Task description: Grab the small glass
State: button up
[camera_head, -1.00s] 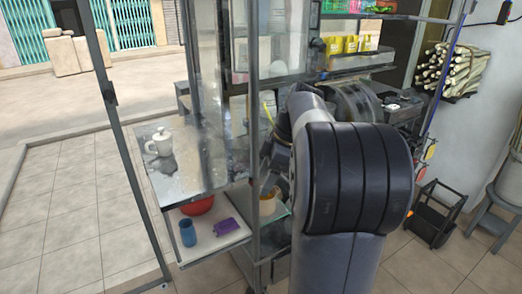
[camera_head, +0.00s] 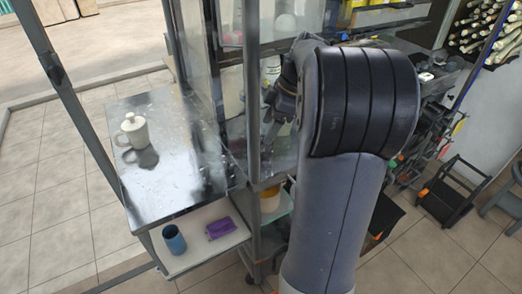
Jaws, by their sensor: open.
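No small glass can be clearly made out in the camera_head view. My gripper (camera_head: 268,132) is at the end of my arm, behind the cart's metal post and partly hidden by it and by my arm. Its jaws are small in the picture and look open and empty, pointing down over the inside of the cart. A pale, blurred shape (camera_head: 272,68) shows above it behind the post; I cannot tell what it is. A blue cup (camera_head: 174,240) stands upright on the lower white shelf (camera_head: 200,250), apart from my gripper.
A white lidded pot (camera_head: 134,131) stands on the metal counter (camera_head: 170,190) at left. A purple packet (camera_head: 221,228) lies beside the blue cup. The upright metal post (camera_head: 252,100) stands close to my gripper. A black rack (camera_head: 452,195) is on the floor at right.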

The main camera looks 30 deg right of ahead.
jog(key=p+x, duration=0.1)
jog(key=x, duration=0.6)
jog(key=shift+f, duration=0.35)
jog(key=shift+s, duration=0.1)
jog(key=shift+c, duration=0.2)
jog(key=c, duration=0.6)
